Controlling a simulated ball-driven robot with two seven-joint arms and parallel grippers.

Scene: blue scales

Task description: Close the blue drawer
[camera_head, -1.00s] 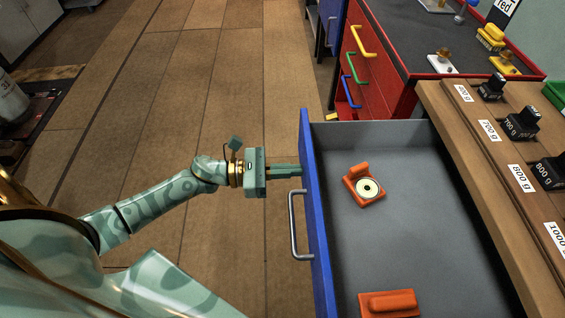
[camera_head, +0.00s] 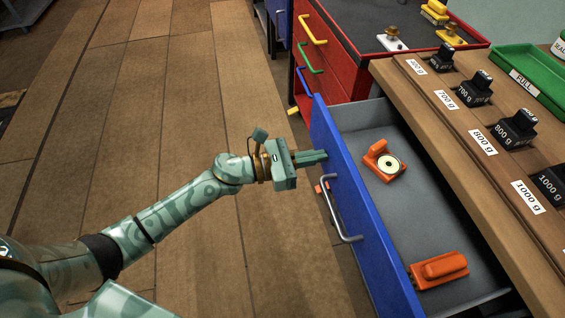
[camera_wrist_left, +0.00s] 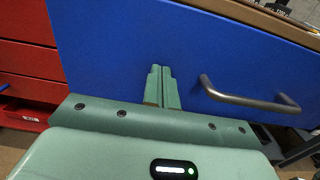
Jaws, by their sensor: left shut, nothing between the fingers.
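The blue drawer (camera_head: 352,200) is partly open below the wooden counter, with its grey inside showing. It holds an orange piece with a round pale dial (camera_head: 384,162) and an orange block (camera_head: 438,269). A metal bar handle (camera_head: 338,215) is on its front. My left gripper (camera_head: 322,157) is shut and empty, its tips at the blue front near the far end, beside the handle. In the left wrist view the shut fingers (camera_wrist_left: 161,88) point at the blue front, left of the handle (camera_wrist_left: 250,97). Whether the tips touch is hard to tell. My right gripper is not in view.
The wooden counter (camera_head: 440,125) carries several black weights with labels and a green tray (camera_head: 520,75). A red cabinet (camera_head: 325,70) with coloured handles stands beyond the drawer. The wooden floor (camera_head: 150,110) on the left is clear.

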